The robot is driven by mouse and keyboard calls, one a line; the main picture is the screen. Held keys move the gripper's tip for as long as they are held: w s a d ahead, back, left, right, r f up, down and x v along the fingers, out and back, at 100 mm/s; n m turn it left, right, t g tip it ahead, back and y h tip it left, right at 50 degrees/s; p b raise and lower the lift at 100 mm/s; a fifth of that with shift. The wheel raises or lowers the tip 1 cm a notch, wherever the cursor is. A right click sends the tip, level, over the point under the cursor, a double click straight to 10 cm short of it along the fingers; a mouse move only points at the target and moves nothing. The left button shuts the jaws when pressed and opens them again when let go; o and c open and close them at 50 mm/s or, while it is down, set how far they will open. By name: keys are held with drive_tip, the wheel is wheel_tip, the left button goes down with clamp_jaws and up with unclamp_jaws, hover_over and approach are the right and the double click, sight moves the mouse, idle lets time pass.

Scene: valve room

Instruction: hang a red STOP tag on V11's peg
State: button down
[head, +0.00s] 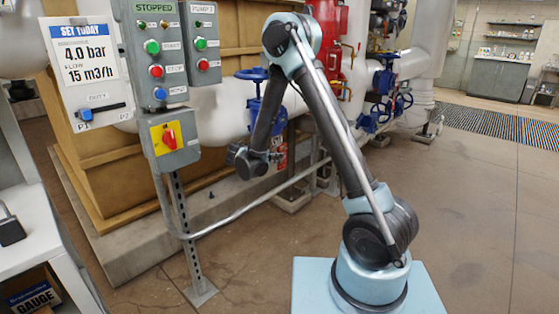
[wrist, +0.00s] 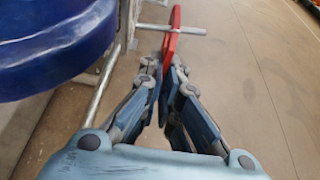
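My gripper (wrist: 166,68) is closed on a thin red tag (wrist: 171,45), seen nearly edge-on in the wrist view. A grey rod, which looks like the peg (wrist: 190,31), crosses the tag's upper part and shows on both sides of it. It appears to pass through the tag, but the hole is not visible. In the head view the red tag (head: 282,157) shows small beside the gripper end of my arm, low by the blue valve (head: 268,108). The fingers are too small there to make out. I cannot read a V11 label.
A large blue rounded part (wrist: 50,45) fills the wrist view's upper left, close to my gripper. A bent grey rail (head: 255,203) runs below my arm from the control post (head: 184,235).

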drive_tip(key=c, duration=1.7)
unclamp_jaws()
drive_tip(key=v, duration=0.7)
drive_tip(key=s+d+r+m+g+y, duration=0.1)
drive_tip(key=s+d+r+m+g, duration=0.2)
drive_tip(key=d, duration=0.5)
drive_tip(key=s+d+r+m+g, duration=0.1)
drive_tip(key=s+d+r+m, duration=0.3)
drive_tip(key=d, duration=0.5)
drive_tip(key=s+d+r+m+g+y, duration=0.1)
drive_tip(key=s+d+m+g, duration=0.1)
drive_tip(key=d+m, duration=0.45)
drive_tip(key=s+d+m+g+y, duration=0.25)
drive_tip(key=s+d+m, duration=0.45)
drive_tip(key=s+d, duration=0.5)
drive_tip(key=s+a+f+m+y, duration=0.1)
drive_tip(key=s+m, duration=0.1)
drive_tip(key=s, duration=0.2)
drive_tip(key=s+f+m+y, duration=0.1)
drive_tip(key=s+f+m, duration=0.1)
drive_tip(key=s+m, duration=0.1)
drive_tip(key=s+a+f+m+y, duration=0.1)
drive_tip(key=s+f+m, duration=0.1)
drive_tip(key=s, duration=0.3)
drive_tip(key=shift+s+a+f+m+y, duration=0.25)
drive_tip(key=shift+s+a+m+y, duration=0.1)
drive_tip(key=shift+s, duration=0.05)
